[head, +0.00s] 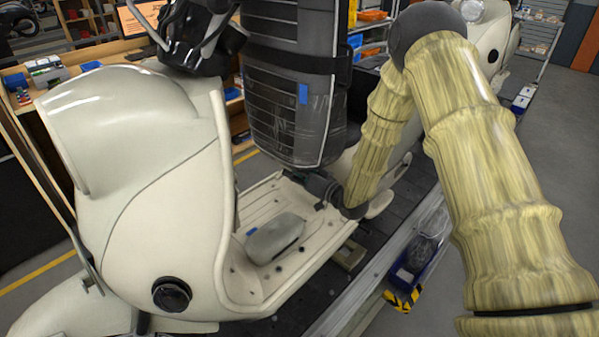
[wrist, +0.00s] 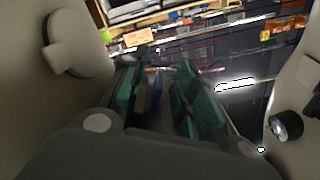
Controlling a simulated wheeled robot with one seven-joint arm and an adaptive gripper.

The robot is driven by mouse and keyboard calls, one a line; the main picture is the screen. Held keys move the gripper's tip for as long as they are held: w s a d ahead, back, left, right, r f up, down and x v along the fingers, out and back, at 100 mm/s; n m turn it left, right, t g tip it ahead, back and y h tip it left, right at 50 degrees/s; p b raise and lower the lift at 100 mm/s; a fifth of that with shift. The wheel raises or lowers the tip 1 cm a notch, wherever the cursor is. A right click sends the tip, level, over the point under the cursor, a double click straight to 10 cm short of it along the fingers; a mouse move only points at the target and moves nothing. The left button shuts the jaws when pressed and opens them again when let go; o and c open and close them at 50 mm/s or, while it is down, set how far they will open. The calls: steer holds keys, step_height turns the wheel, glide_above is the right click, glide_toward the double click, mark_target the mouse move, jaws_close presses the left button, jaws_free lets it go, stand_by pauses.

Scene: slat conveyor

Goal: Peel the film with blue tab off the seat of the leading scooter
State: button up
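The leading scooter (head: 150,190) is cream and fills the left of the head view. Its dark ribbed seat (head: 285,45) rises near the middle, with glossy clear film (head: 290,125) over its lower part. A blue tab (head: 303,94) shows on the film. My gripper (head: 322,192) is just below the seat's lower end, above the footboard, partly hidden by my arm. In the wrist view its teal fingers (wrist: 162,95) stand apart. A narrow blue shape (wrist: 155,92) shows between them; I cannot tell whether it is near or background. No hold on the tab is visible.
A grey bundle (head: 275,238) with a small blue mark lies on the cream footboard (head: 262,195). Another cream scooter (head: 490,35) stands behind at upper right. The dark slat conveyor (head: 385,235) runs beneath. Shelving (head: 35,70) stands at left; grey floor is open at right.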

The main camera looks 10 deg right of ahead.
jaws_close()
steer(key=s+a+f+b, duration=0.1)
steer(key=s+a+f, duration=0.2)
steer(key=s, duration=0.3)
steer(key=shift+s+a+b, duration=0.2)
steer(key=shift+a+b, duration=0.1)
steer(key=shift+a, duration=0.1)
stand_by(0.5)
steer(key=shift+f, duration=0.1)
steer(key=shift+s+a+f+b, duration=0.2)
steer(key=shift+s+a+f, duration=0.1)
steer(key=shift+s, duration=0.15)
steer(key=shift+s+a+f+b, duration=0.15)
steer(key=shift+s+f, duration=0.1)
steer(key=shift+s, duration=0.15)
steer(key=shift+s+a+f+b, duration=0.25)
steer(key=shift+s+a+f, duration=0.15)
steer(key=shift+s, duration=0.35)
steer(key=shift+s+a+f+b, duration=0.3)
steer(key=shift+s+a, duration=0.2)
steer(key=shift+s, duration=0.3)
steer(key=shift+s+a+f+b, duration=0.2)
steer(key=shift+s+a+f, duration=0.2)
steer(key=shift+s, duration=0.35)
